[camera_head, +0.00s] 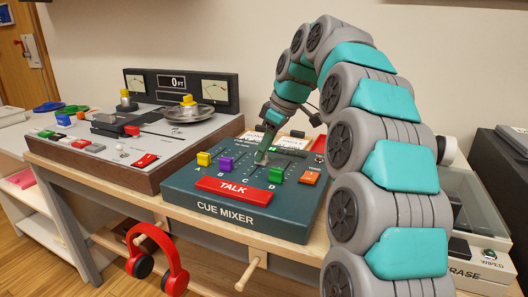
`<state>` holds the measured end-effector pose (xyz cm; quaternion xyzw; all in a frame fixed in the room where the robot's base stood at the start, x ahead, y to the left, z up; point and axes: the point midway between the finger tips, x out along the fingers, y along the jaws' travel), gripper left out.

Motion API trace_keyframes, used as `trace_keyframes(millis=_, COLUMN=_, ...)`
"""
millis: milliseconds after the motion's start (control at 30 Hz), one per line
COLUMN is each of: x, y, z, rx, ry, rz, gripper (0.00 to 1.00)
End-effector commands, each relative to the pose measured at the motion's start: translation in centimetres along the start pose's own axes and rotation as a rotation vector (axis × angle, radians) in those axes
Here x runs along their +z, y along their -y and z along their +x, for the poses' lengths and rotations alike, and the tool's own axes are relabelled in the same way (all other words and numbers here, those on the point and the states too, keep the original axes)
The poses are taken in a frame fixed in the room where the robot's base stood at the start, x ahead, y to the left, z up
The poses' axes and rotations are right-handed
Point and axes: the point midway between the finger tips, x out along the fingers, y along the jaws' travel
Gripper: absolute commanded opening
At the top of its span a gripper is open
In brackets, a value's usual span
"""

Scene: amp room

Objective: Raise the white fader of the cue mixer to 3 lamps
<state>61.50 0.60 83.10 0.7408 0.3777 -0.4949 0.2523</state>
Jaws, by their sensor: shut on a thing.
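The cue mixer (180,192) is a dark teal box on the wooden bench, with a row of coloured fader caps. A yellow cap (203,159), a purple cap (226,164), a green cap (276,175) and an orange cap (309,178) show. My gripper (262,158) is low over the panel, between the purple and green caps, at the column marked C. It is shut there on the white fader, whose cap is mostly hidden by the fingers. The lamps are too small to read clearly behind my gripper.
A red TALK bar (234,190) lies in front of the faders. A tape machine (125,150) with reels stands at the left, and an eraser unit (490,240) at the right. Red headphones (160,258) hang from the bench front.

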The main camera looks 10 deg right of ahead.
Motion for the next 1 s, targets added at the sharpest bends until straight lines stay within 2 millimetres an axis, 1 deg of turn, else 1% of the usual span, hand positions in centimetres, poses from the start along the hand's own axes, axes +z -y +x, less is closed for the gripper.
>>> trace_keyframes(millis=167, x=0.0, y=0.0, z=0.0, rx=0.000, ry=0.001, rz=0.001, gripper=0.00)
trace_keyframes(millis=200, x=0.0, y=0.0, z=0.0, rx=0.000, ry=0.001, rz=0.001, gripper=0.27)
trace_keyframes(millis=433, x=0.0, y=0.0, z=0.0, rx=0.000, ry=0.000, rz=0.001, gripper=0.53)
trace_keyframes(millis=767, x=0.0, y=0.0, z=-0.1, rx=0.000, ry=0.000, rz=0.001, gripper=0.53)
trace_keyframes(millis=1000, x=-0.1, y=-0.1, z=-1.4, rx=0.002, ry=-0.002, rz=0.001, gripper=0.53)
